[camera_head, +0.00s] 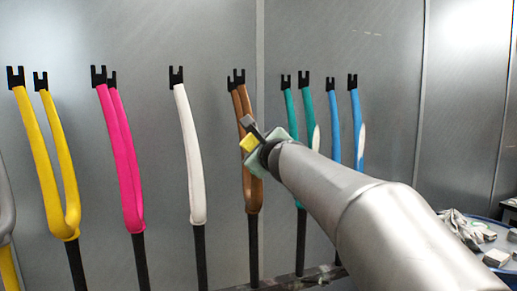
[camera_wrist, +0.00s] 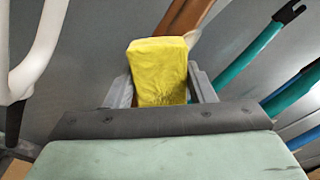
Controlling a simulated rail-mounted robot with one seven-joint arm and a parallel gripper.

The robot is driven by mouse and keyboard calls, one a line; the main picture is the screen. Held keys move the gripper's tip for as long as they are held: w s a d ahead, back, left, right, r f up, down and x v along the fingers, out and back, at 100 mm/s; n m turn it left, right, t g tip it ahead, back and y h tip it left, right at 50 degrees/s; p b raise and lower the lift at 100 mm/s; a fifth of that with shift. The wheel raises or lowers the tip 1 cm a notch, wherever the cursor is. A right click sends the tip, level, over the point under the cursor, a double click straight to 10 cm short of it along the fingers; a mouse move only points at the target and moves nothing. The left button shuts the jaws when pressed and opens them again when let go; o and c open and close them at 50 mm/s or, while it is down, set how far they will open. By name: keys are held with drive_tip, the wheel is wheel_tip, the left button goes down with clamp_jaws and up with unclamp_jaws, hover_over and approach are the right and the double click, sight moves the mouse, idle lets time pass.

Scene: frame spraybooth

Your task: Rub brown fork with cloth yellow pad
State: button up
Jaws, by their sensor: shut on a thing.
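The brown fork (camera_head: 254,196) hangs upright in the middle of the row in the head view, with black tips at its top and a black tube below. My gripper (camera_head: 249,133) is in front of its upper legs and hides part of them. The gripper is shut on the cloth yellow pad (camera_head: 249,143). In the wrist view the yellow pad (camera_wrist: 158,70) sits between the two grey fingers (camera_wrist: 160,90), and the brown fork (camera_wrist: 186,16) shows right behind it. I cannot tell whether pad and fork touch.
A white fork (camera_head: 189,150) hangs left of the brown one, with pink (camera_head: 122,165) and yellow (camera_head: 50,165) forks further left. Green (camera_head: 306,110) and blue (camera_head: 334,125) forks hang close on the right. A table at the lower right holds gloves (camera_head: 462,229) and grey blocks (camera_head: 496,258).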

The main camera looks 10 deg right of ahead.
wheel_tip(320, 180, up, 6)
drive_tip(key=p, duration=0.5)
hover_over(256, 178)
drive_tip(key=s, duration=0.2)
drive_tip(key=f+b, duration=0.4)
drive_tip(key=f, duration=0.1)
drive_tip(key=s+f+b, duration=0.1)
drive_tip(key=f+b, duration=0.3)
drive_tip(key=b, duration=0.1)
drive_tip(key=f+b, duration=0.5)
drive_tip(key=shift+s+d+f, duration=0.1)
drive_tip(key=shift+s+f, duration=0.05)
drive_tip(key=shift+f, duration=0.2)
drive_tip(key=shift+r, duration=0.1)
idle(0.3)
drive_tip(key=shift+s+d+r, duration=0.1)
drive_tip(key=shift+s+r, duration=0.05)
drive_tip(key=shift+s, duration=1.05)
drive_tip(key=shift+s+d, duration=0.1)
drive_tip(key=shift+s, duration=1.7)
drive_tip(key=shift+s+r, duration=0.1)
drive_tip(key=shift+s+d, duration=0.1)
drive_tip(key=shift+s, duration=1.3)
